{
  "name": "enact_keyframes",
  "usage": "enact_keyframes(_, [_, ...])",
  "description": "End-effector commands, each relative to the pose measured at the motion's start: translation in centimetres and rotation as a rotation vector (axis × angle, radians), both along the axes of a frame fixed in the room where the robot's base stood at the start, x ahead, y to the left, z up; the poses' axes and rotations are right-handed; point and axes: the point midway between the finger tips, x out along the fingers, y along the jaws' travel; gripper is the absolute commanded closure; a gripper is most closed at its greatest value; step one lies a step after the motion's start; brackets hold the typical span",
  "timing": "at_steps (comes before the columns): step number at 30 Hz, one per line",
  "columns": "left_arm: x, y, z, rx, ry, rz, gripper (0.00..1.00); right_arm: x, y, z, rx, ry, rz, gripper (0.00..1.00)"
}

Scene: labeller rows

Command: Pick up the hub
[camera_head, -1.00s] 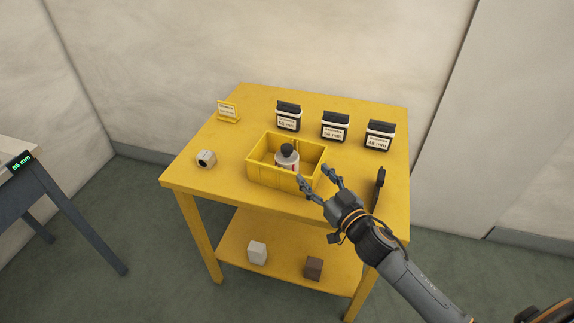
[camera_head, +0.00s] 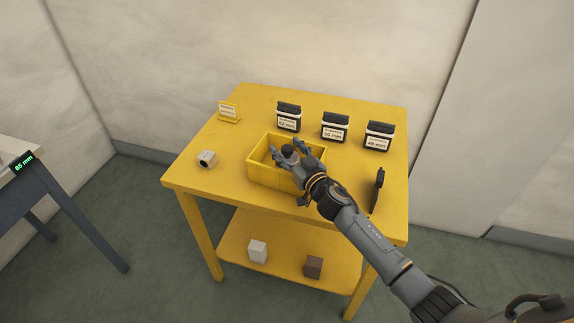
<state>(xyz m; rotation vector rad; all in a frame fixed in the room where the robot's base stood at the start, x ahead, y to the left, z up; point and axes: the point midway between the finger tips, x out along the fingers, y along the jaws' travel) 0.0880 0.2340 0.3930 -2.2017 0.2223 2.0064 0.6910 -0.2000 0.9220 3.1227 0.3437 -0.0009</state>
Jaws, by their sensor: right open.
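A piece with a round black top (camera_head: 288,151) stands in the yellow bin (camera_head: 262,174) on the table; it is the hub as far as I can tell. Its pale, labelled lower body is mostly hidden behind my right gripper. My right gripper (camera_head: 289,147) is open over the bin, with one finger on each side of the black top. I cannot tell whether the fingers touch it. My left gripper is not in view.
The yellow table (camera_head: 225,182) holds three labelled black-and-white boxes, including the middle one (camera_head: 334,127), along the back. A small pale block with a dark round face (camera_head: 207,159) lies left, a yellow sign (camera_head: 229,112) behind it. A dark upright piece (camera_head: 377,190) stands right.

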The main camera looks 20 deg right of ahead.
Motion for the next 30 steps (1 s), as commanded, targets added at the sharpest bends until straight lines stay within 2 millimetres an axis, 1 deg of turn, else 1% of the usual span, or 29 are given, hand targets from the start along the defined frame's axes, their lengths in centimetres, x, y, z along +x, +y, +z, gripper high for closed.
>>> enact_keyframes(2, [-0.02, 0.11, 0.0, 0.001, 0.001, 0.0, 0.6, 0.36, 0.09, -0.01, 0.0, 0.0, 0.001, 0.41])
enact_keyframes(8, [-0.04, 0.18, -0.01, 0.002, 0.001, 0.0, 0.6, 0.38, 0.09, -0.04, 0.0, 0.001, 0.001, 0.41])
enact_keyframes(11, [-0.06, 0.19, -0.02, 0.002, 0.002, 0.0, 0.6, 0.37, 0.08, -0.04, 0.0, 0.001, 0.0, 0.59])
enact_keyframes(12, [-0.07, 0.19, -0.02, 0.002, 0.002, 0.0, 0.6, 0.36, 0.08, -0.04, 0.0, 0.001, 0.0, 0.67])
enact_keyframes(17, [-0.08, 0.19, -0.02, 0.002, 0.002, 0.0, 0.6, 0.35, 0.07, -0.04, 0.0, 0.001, 0.0, 1.0])
enact_keyframes(27, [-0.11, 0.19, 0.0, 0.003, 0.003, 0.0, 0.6, 0.37, 0.07, 0.11, -0.001, -0.001, 0.0, 1.0])
enact_keyframes(30, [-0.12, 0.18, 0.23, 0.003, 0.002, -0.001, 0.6, 0.41, 0.03, 0.67, -0.001, -0.003, 0.0, 1.0])
